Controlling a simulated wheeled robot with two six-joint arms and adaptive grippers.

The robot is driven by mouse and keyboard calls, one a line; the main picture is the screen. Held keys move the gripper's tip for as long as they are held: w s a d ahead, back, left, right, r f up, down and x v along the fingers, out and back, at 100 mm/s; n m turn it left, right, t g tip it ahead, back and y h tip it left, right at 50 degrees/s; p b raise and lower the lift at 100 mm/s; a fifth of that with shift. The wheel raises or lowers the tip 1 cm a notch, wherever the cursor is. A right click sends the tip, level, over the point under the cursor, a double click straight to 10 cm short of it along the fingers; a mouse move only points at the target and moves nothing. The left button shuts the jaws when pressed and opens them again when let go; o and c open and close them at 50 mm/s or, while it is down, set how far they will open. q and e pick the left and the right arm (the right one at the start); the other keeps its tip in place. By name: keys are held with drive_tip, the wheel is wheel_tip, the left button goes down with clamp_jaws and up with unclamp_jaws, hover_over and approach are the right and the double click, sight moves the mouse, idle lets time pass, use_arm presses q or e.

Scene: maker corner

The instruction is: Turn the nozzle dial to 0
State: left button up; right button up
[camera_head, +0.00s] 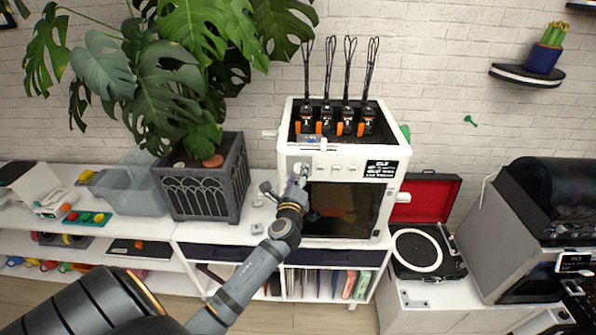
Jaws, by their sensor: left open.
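The white multi-tool printer (396,152) stands on the white shelf unit, with its control strip along the upper front. A row of small round controls (337,168) and a dark display (382,168) show on that strip. The nozzle dial appears to be at the strip's left end, largely covered by my left gripper; its pointer and numbers cannot be read. My left gripper (299,177) is open, with its fingertips at that left end. I cannot tell whether they touch the dial.
A potted monstera in a grey planter (205,190) stands close left of the printer. A record player (418,252) with a red-lined lid is on its right, and a grey machine with a black top (507,237) stands farther right. Several black cables rise from the printer's top.

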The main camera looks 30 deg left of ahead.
use_arm(q)
drive_tip(key=shift+w, duration=0.25)
clamp_jaws()
drive_tip(key=shift+f+n+b, duration=0.25)
drive_tip(key=shift+n+b, duration=0.35)
drive_tip(key=shift+b, duration=0.35)
drive_tip(key=n+y+b, duration=0.1)
drive_tip(key=n+b, duration=0.8)
drive_tip(key=b, duration=0.1)
drive_tip(key=shift+f, duration=0.1)
drive_tip(key=n+b, duration=0.3)
drive_tip(key=n, duration=0.1)
drive_tip(key=shift+r+y+b, duration=0.2)
drive_tip(key=shift+y+b, duration=0.1)
drive_tip(key=shift+b, duration=0.05)
drive_tip(key=shift+r+n, duration=0.1)
drive_tip(key=shift+n, duration=0.2)
